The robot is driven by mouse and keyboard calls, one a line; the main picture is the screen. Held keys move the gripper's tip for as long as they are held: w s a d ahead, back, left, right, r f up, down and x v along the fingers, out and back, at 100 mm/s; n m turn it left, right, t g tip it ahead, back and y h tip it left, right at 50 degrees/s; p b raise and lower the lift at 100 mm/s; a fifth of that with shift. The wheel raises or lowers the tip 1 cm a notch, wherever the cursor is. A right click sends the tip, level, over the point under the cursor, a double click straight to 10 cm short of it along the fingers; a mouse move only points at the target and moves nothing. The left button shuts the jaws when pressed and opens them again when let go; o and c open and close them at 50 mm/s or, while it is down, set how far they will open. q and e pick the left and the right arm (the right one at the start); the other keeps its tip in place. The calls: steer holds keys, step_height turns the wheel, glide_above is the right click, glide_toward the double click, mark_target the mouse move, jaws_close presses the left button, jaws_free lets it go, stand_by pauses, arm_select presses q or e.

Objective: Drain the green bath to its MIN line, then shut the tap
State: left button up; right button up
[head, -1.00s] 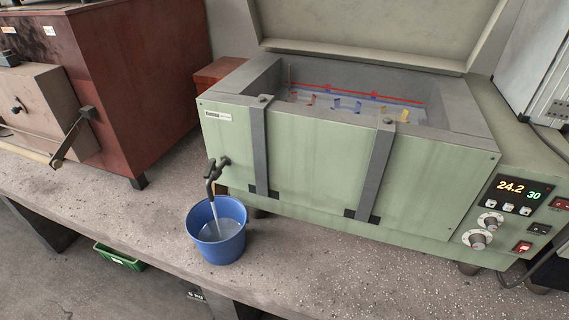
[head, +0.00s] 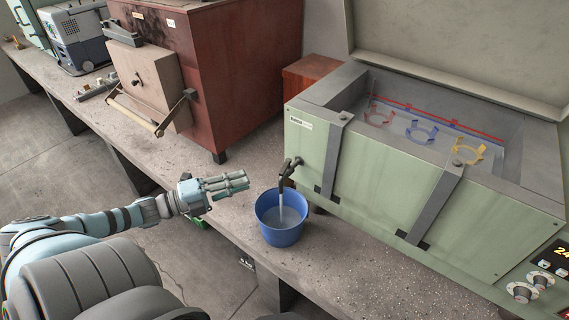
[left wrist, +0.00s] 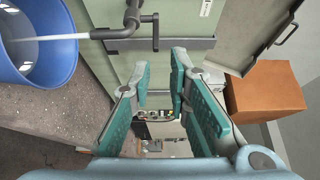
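The green bath (head: 395,170) stands on the bench with its lid up. A red line (head: 430,115) runs along its inner back wall above clear water; I cannot read a MIN mark. The black tap (head: 290,166) on its front runs, and a stream (head: 281,207) falls into the blue bucket (head: 279,237), which holds some water. My left gripper (head: 240,183) is open and empty, left of the bucket and tap, apart from both. In the left wrist view its fingers (left wrist: 160,80) are spread; the tap (left wrist: 133,18) and bucket (left wrist: 42,75) show at upper left. My right gripper is out of view.
A red-brown furnace-like cabinet (head: 240,80) with a beige door and handle stands left of the bath. A smaller red-brown block (head: 310,77) sits behind, between them. The bench front edge runs just below the bucket. Bare bench (head: 235,160) lies between cabinet and bucket.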

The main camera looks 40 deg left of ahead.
mark_target(284, 168)
arm_select(q)
steer(key=shift+f+b+x, duration=0.15)
steer(key=shift+b+x, duration=1.5)
steer(key=shift+x, duration=1.6)
steer(key=shift+f+b+x, duration=0.15)
steer(key=shift+b+x, duration=1.45)
steer(key=shift+x, duration=1.6)
steer(key=shift+w+a, duration=0.1)
steer(key=shift+a, duration=0.1)
steer(key=shift+c, duration=0.2)
jaws_close()
